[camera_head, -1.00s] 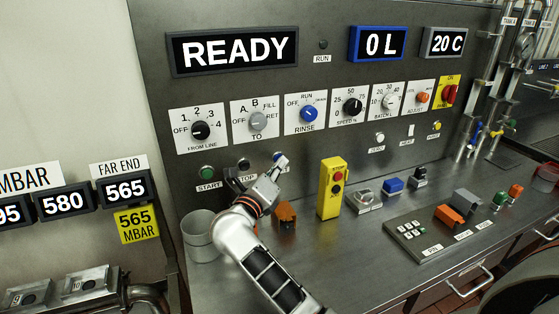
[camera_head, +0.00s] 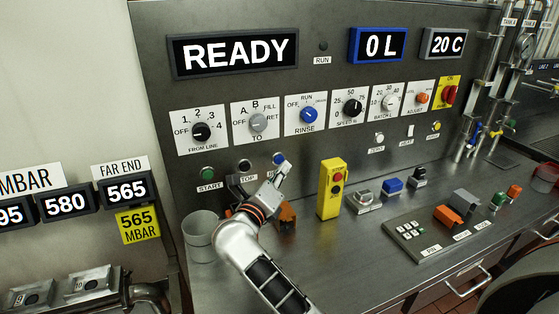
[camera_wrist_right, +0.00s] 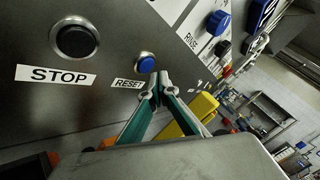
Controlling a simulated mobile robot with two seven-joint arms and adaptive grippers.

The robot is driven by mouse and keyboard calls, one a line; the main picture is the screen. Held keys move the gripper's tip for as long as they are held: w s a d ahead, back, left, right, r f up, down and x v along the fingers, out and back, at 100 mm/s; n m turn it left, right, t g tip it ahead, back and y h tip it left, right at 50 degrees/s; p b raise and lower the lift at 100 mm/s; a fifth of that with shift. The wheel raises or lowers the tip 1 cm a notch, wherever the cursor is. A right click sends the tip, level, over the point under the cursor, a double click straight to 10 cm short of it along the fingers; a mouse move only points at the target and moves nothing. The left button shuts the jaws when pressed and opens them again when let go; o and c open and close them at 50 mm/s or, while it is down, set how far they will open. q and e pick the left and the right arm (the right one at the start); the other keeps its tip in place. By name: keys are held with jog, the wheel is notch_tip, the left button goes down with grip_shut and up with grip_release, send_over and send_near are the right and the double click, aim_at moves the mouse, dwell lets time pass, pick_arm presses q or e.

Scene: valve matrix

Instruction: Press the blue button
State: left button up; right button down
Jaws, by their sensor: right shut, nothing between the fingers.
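The small round blue button (camera_head: 279,159) sits on the upright panel, just above the tip of my right gripper (camera_head: 283,170). In the right wrist view the blue button (camera_wrist_right: 146,64) has a metal ring and a RESET label beside it. There the closed fingertips of my right gripper (camera_wrist_right: 158,82) are close to the button's lower right. I cannot tell whether they touch it. The fingers are shut and hold nothing. A black STOP button (camera_wrist_right: 76,40) is to the left of the blue one. My left gripper is not in view.
A green START button (camera_head: 208,173) is further left on the panel. A yellow pendant box (camera_head: 331,190) stands right of my gripper, and an orange object (camera_head: 287,222) is close beside my wrist. A grey bucket (camera_head: 200,236) stands at the left.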

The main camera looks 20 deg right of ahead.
jog(key=shift+s+a+p, duration=0.15)
jog(key=shift+s+p, duration=0.9)
jog(key=shift+s, duration=1.35)
